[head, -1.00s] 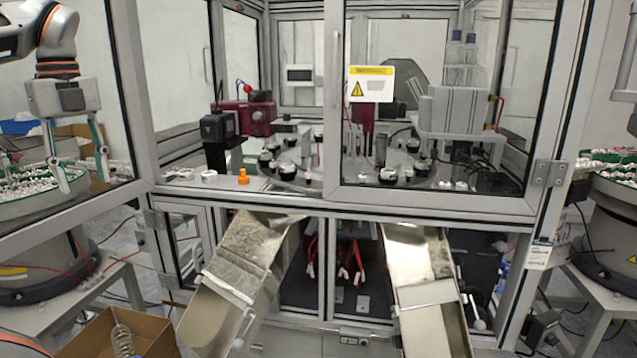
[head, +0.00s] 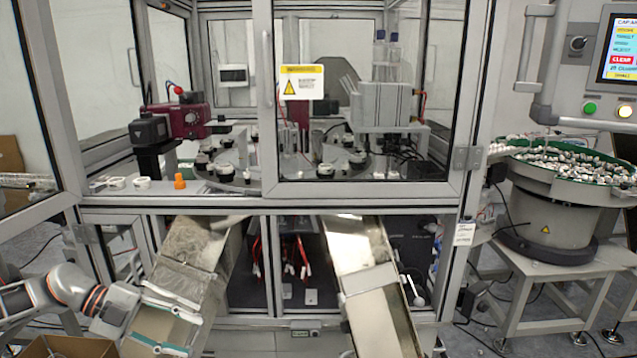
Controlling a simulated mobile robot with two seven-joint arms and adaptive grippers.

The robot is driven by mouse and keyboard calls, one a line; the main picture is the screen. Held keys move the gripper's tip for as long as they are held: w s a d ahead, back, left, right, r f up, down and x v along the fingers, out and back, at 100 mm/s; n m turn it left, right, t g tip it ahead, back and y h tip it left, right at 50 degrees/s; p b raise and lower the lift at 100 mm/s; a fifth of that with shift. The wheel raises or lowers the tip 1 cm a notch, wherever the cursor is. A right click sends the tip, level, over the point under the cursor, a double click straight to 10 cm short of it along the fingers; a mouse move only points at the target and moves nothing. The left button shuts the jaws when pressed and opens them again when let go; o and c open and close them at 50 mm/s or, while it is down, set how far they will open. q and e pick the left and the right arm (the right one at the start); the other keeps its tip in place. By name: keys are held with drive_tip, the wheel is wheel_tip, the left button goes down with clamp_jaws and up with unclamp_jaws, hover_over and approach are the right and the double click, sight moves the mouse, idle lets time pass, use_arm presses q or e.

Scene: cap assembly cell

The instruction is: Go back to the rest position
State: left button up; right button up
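My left gripper (head: 194,336) is low at the left of the head view, in front of the left metal chute (head: 190,255). Its two teal-edged fingers point right and stand apart, with nothing seen between them. The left arm comes in from the lower left edge. My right gripper is not in view.
The glass-walled cell (head: 270,195) fills the middle, with a rotary table inside and an orange cap (head: 179,181) on its front ledge. A right chute (head: 365,280) slopes forward. A bowl feeder (head: 550,205) and control panel (head: 590,60) stand right. A cardboard box (head: 70,347) is lower left.

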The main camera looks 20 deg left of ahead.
use_arm(q)
drive_tip(key=w+d+f+n+t+h, duration=0.1)
drive_tip(key=d+f+n+t, duration=0.35)
drive_tip(key=d+f, duration=0.35)
drive_tip(key=s+d+f+n+t+y, duration=0.1)
drive_tip(key=s+d+f+n+y, duration=0.4)
drive_tip(key=f, duration=0.5)
drive_tip(key=s+d+f+n+y, duration=0.4)
drive_tip(key=s+d+f+n, duration=0.4)
drive_tip(key=n, duration=0.3)
drive_tip(key=shift+s+d+f+t+y, duration=0.2)
drive_tip(key=shift+d+f+t+y, duration=0.2)
drive_tip(key=shift+d+f, duration=0.4)
drive_tip(key=shift+a, duration=0.1)
